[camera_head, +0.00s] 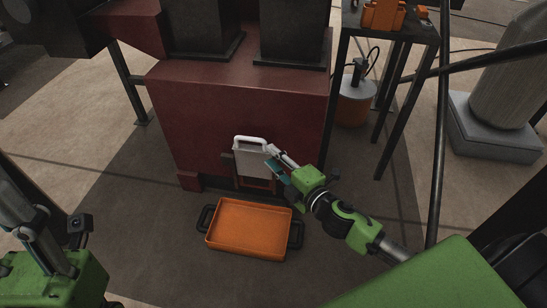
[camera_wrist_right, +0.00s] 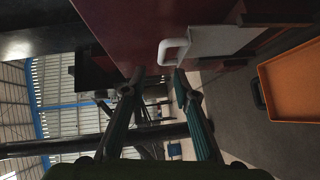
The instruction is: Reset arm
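My right gripper (camera_head: 272,157) is in front of the dark red machine (camera_head: 245,110), at the right side of a white panel with a loop handle (camera_head: 250,150). In the right wrist view its two fingers (camera_wrist_right: 159,76) are spread with a gap between them and nothing held. The white handle (camera_wrist_right: 173,44) shows just beyond the fingertips; whether they touch it I cannot tell. The white panel stands upright low on the machine's front. Part of my left arm (camera_head: 45,265) shows at the lower left; its finger state is unclear.
An orange tray (camera_head: 248,252) with black side handles lies on the floor before the machine. A dark metal stand (camera_head: 395,38) with orange items is at the upper right, beside an orange-banded bucket (camera_head: 354,108). A grey plinth (camera_head: 495,130) stands farther right.

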